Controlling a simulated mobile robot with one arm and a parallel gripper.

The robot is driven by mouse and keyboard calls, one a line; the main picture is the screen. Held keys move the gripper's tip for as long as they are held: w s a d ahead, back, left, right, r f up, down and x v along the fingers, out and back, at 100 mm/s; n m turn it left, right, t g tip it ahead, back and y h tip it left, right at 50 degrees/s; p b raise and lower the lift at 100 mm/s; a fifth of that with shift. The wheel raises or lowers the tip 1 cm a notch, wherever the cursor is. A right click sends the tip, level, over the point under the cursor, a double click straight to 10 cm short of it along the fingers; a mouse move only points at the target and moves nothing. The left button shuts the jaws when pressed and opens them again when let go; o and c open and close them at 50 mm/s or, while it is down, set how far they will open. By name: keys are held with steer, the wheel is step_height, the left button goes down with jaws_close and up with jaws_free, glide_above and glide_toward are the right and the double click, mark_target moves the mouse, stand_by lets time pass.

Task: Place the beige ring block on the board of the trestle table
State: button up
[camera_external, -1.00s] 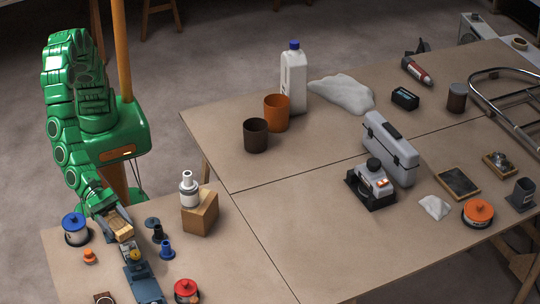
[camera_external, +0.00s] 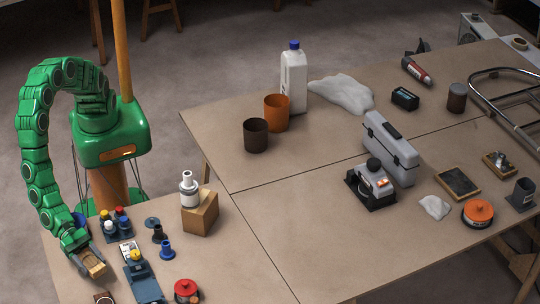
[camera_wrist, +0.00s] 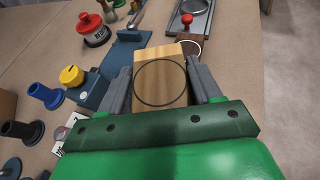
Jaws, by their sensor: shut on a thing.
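The beige ring block (camera_external: 95,265) is a small pale wooden block. In the wrist view the ring block (camera_wrist: 160,85) shows a thin dark ring on its top face. My gripper (camera_external: 92,261) is shut on it, and in the wrist view the jaws (camera_wrist: 160,88) press its left and right sides. The block is over the near left part of the trestle table's board (camera_external: 245,265), a tan flat top. I cannot tell whether its underside touches the board.
Near the block are a blue-grey tool (camera_external: 142,280), a red-lidded tin (camera_external: 186,291), black and blue spools (camera_external: 167,250) and a small tray of bottles (camera_external: 118,226). A wooden block with a white bottle (camera_external: 189,190) stands behind. The board's middle is clear.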

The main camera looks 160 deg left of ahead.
mark_target(97, 284)
steer(key=shift+f, duration=3.3)
steer(key=shift+f, duration=0.2)
